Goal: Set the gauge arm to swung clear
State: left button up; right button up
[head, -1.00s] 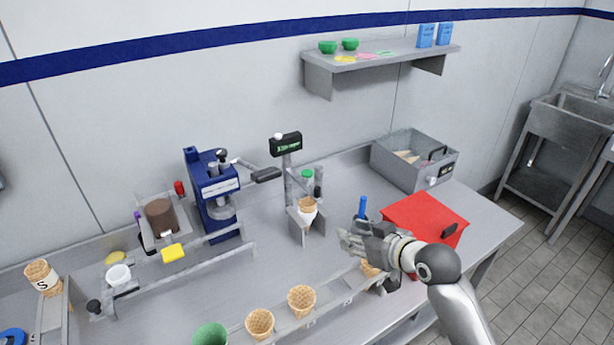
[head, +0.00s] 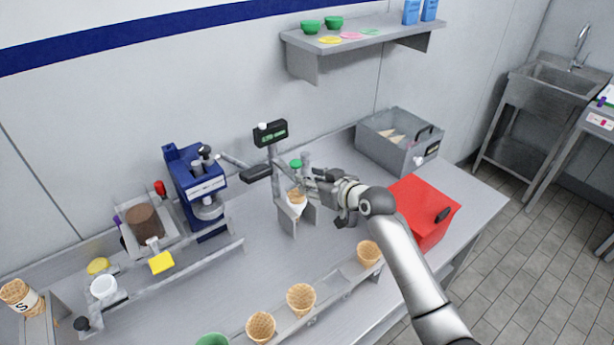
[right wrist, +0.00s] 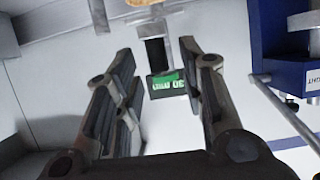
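The gauge stand has a grey post (head: 274,157) topped by a black display (head: 270,134) with green figures. A waffle cone in a white sleeve (head: 297,203) sits upright in its grey holder (head: 288,222). My left gripper is out of view.
A blue press (head: 195,188) stands left of the gauge stand. A red box (head: 425,205) and a grey bin (head: 400,140) are to the right. A rack with waffle cones (head: 301,298) runs along the front.

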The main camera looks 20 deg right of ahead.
jog(key=shift+w+a+f, duration=0.1)
jog(key=shift+w+a, duration=0.05)
jog(key=shift+w, duration=0.25)
jog(key=shift+w+f, duration=0.1)
jog(key=shift+w, duration=0.1)
jog(key=shift+w+a+f, duration=0.1)
jog(key=shift+w+a, duration=0.05)
jog(key=shift+w, duration=0.1)
jog(key=shift+w+f, duration=0.15)
grip_shut()
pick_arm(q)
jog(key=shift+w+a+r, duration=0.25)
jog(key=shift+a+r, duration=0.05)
